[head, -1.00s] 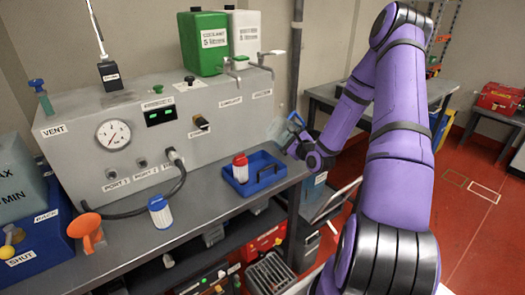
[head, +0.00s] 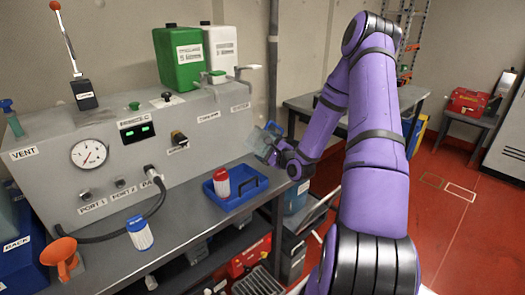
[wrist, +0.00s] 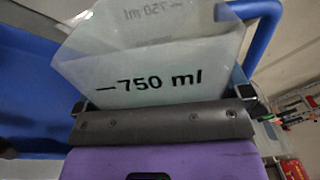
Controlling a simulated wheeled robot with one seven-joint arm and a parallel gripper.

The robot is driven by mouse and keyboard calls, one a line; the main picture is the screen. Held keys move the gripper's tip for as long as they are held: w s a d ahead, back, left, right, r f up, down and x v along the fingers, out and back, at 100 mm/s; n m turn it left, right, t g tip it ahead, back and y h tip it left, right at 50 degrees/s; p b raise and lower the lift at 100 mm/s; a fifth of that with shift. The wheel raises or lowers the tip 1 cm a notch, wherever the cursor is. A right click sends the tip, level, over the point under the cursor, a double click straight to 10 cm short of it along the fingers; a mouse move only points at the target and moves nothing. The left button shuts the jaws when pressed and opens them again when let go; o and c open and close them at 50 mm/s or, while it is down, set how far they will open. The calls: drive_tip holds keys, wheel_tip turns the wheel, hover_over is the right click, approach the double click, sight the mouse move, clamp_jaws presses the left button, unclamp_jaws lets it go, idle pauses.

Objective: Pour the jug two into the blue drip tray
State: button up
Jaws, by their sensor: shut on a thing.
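My gripper (head: 276,153) is shut on a translucent jug (head: 264,139). In the wrist view the jug (wrist: 150,75) fills the upper middle, with a "750 ml" mark and a blue handle at its right. No jug number shows, and I cannot tell what is inside it. The blue drip tray (head: 234,204) lies on the grey bench, with a red-and-white container standing in it. The jug is above and to the right of the tray in the head view, near the bench's right end. A blue surface fills the left of the wrist view.
A grey panel machine (head: 110,150) with gauge and ports stands behind the tray. A green canister (head: 180,60) and a white canister (head: 223,48) stand on top, with taps in front. A blue-and-white container (head: 140,233) and an orange funnel (head: 62,256) are farther left on the bench.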

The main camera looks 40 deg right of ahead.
drive_tip(key=shift+r, duration=0.15)
idle(0.5)
drive_tip(key=shift+a+r+n, duration=0.1)
drive_tip(key=shift+r+n, duration=0.3)
drive_tip(key=shift+n, duration=0.3)
drive_tip(key=shift+r, duration=0.15)
idle(0.7)
drive_tip(key=shift+a+r+n, duration=0.1)
drive_tip(key=shift+r+n, duration=0.25)
drive_tip(key=shift+n, duration=0.35)
drive_tip(key=shift+a+r+n, duration=0.1)
drive_tip(key=shift+r+n, duration=0.1)
drive_tip(key=shift+n, duration=0.1)
idle(0.5)
drive_tip(key=shift+r, duration=0.1)
drive_tip(key=shift+a+r+n, duration=0.15)
drive_tip(key=shift+r+n, duration=0.1)
drive_tip(key=shift+n, duration=0.25)
idle(0.8)
drive_tip(key=shift+a+r+n, duration=0.3)
drive_tip(key=shift+r+n, duration=0.15)
drive_tip(key=shift+n, duration=0.35)
